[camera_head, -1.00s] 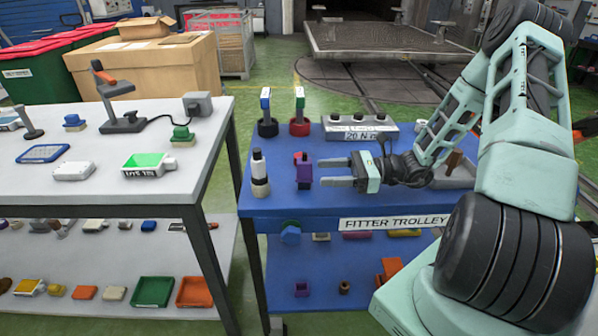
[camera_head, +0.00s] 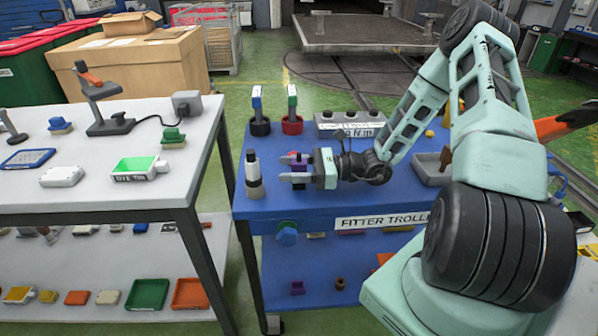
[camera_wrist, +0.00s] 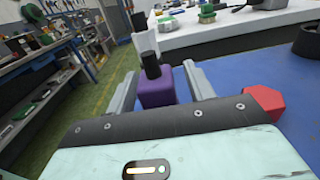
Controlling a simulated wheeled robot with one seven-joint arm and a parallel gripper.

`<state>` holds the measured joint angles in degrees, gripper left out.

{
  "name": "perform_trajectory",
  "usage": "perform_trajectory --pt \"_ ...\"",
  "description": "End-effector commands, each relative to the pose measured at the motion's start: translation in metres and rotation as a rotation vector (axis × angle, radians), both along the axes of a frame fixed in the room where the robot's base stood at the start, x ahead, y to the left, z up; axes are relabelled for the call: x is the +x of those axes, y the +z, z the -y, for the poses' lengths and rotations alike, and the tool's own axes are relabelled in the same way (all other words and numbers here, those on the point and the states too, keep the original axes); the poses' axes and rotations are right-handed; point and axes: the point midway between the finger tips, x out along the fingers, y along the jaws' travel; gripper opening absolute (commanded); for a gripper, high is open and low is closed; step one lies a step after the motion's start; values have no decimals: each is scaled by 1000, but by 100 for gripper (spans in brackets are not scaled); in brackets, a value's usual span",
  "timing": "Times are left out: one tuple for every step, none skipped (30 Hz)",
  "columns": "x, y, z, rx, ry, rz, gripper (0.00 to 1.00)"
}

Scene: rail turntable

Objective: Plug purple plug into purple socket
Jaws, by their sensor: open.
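The purple plug (camera_wrist: 157,89) is a purple block. In the wrist view it stands between the two fingers of my gripper (camera_wrist: 160,84), with a black round piece at its upper end. My gripper is open around it, and I cannot tell whether a finger touches it. In the head view my gripper (camera_head: 286,168) reaches left over the blue trolley top, and the plug (camera_head: 299,169) is partly hidden by the fingers. I cannot make out a purple socket for certain. A purple-blue thing (camera_head: 557,180) shows at the right, partly hidden by my arm.
A black and white bottle (camera_head: 254,178) stands just beyond my fingertips. A red piece (camera_wrist: 265,103) lies beside my right finger in the wrist view. A white table (camera_head: 95,200) is at the left.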

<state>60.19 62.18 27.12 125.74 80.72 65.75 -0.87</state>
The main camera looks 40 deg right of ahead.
Motion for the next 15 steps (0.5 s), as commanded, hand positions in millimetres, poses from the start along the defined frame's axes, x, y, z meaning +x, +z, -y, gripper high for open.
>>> perform_trajectory --pt "0 0 -1 0 0 0 53" --pt "0 0 -1 0 -1 0 53" --pt "0 0 0 0 -1 0 53" --pt "0 0 0 0 -1 0 53" --pt "0 0 0 0 -1 0 53" --pt "0 0 0 0 -1 0 50" --pt "0 0 0 0 -1 0 42" --pt "0 0 0 0 -1 0 33" --pt "0 0 0 0 -1 0 22" --pt "0 0 0 0 -1 0 14" --pt "0 0 0 0 -1 0 5" --pt "0 0 0 0 -1 0 2" --pt "0 0 0 0 -1 0 2" --pt "0 0 0 0 -1 0 2" --pt "0 0 0 0 0 0 2"
